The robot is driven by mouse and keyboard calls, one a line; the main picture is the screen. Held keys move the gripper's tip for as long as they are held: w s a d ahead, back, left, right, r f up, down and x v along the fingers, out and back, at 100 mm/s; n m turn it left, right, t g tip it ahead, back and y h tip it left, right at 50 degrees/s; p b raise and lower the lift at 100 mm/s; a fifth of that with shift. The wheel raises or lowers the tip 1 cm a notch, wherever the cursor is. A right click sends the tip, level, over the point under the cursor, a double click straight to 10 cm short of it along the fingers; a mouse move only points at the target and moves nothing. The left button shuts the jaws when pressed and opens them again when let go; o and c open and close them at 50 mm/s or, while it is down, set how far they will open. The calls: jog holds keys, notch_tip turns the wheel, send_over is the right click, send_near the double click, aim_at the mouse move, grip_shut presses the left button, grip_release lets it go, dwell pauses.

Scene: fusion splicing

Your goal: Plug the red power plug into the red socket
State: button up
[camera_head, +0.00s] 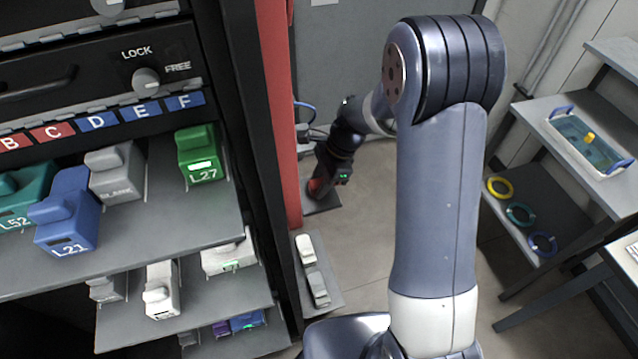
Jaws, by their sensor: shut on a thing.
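My gripper (328,180) is at the far end of my arm, low beside the rack's red upright. It is small and dark in this view, with two green lights on it. It is shut on a small red thing (317,187), which looks like the red power plug. The plug's far side and the fingertips are mostly hidden. The plug is over or on a small grey shelf (325,203); I cannot tell if they touch. I cannot make out the red socket.
The rack's red upright (280,110) stands close left of my gripper. A blue cable (305,106) hangs behind it. Grey trays (150,235) with coloured modules jut out at left. A side shelf (535,110) stands at right. Floor (365,235) between is clear.

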aim_at(321, 181)
jog(key=shift+w+d+r, duration=0.1)
jog(key=shift+d+r, duration=0.05)
jog(key=shift+r, duration=0.05)
notch_tip(321, 181, up, 7)
jog(key=shift+f+b, duration=0.2)
jog(key=shift+b, duration=0.3)
jog(key=w+d+b, duration=0.1)
jog(key=w+d, duration=0.1)
jog(key=d, duration=0.7)
jog(key=w+d+b, duration=0.1)
jog(key=w+d, duration=0.2)
jog(key=d, duration=0.7)
jog(key=shift+w+b, duration=0.15)
jog(key=shift+b, duration=0.2)
jog(key=shift+a+f, duration=0.1)
jog(key=shift+f, duration=0.05)
jog(key=s+a+f+n+g+h, duration=0.1)
jog(key=s+a+f+n+h, duration=0.1)
jog(key=f+n, duration=0.5)
jog(key=s+a+f+n+g+h, duration=0.2)
jog(key=s+a+f+n, duration=0.1)
jog(key=f+n, duration=0.4)
jog(key=shift+a+f+n, duration=0.3)
jog(key=shift+f+n, duration=0.1)
jog(key=shift+f, duration=0.1)
jog(key=shift+s, duration=0.15)
